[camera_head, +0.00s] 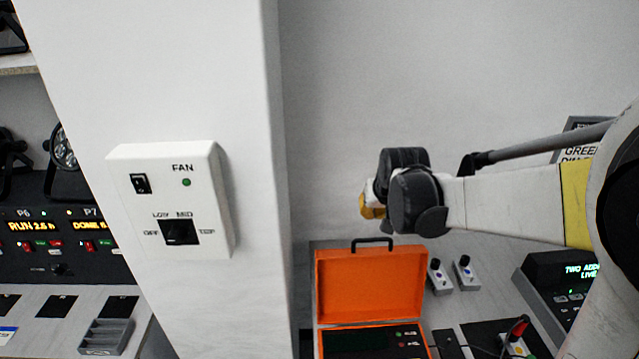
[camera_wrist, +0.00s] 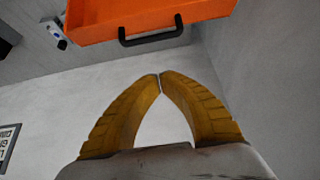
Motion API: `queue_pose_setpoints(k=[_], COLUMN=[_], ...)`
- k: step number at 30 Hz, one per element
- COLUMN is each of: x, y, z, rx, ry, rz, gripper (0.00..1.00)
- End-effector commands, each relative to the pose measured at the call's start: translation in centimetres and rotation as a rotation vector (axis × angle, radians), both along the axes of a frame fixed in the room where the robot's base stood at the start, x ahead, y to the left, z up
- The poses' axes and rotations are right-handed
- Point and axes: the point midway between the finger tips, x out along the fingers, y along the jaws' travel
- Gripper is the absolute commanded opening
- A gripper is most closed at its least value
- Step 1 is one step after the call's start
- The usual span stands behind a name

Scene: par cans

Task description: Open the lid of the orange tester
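The orange tester (camera_head: 371,284) stands on the bench with its lid raised upright, its black handle (camera_head: 372,241) on the lid's top edge. The dark front panel (camera_head: 375,344) below the lid is exposed and partly cut off by the picture's bottom edge. My gripper (camera_head: 371,209) is above the lid; its fingers are mostly hidden behind the wrist. In the wrist view my gripper (camera_wrist: 160,76) has its yellow fingertips together with nothing between them. The orange lid (camera_wrist: 140,15) and its handle (camera_wrist: 152,36) are beyond the fingertips, apart from them.
A white pillar with a fan switch box (camera_head: 172,197) stands left of the tester. Two small switch boxes (camera_head: 453,274) are right of the lid. A device with a green display (camera_head: 565,275) is farther right. The wall behind is bare near the gripper.

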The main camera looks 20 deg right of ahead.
Motion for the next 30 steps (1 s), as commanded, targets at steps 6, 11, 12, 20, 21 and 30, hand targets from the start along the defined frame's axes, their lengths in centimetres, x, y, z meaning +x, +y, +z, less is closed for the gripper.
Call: queue_pose_setpoints(k=[6, 11, 12, 20, 21, 30], x=[1.2, 2.9, 3.4, 5.5, 4.6, 2.0], y=[-0.5, -0.8, -0.9, -1.3, -1.1, -0.6], z=[-1.5, -4.1, -4.9, -8.7, -8.5, -8.2], rx=[0.0, 0.0, 0.0, 0.0, 0.0, 0.0], ry=[0.001, 0.001, 0.001, 0.0, 0.0, 0.001], rz=[-0.004, -0.004, -0.004, -0.004, -0.004, -0.004], gripper=[0.0, 0.0, 0.0, 0.0, 0.0, 0.0])
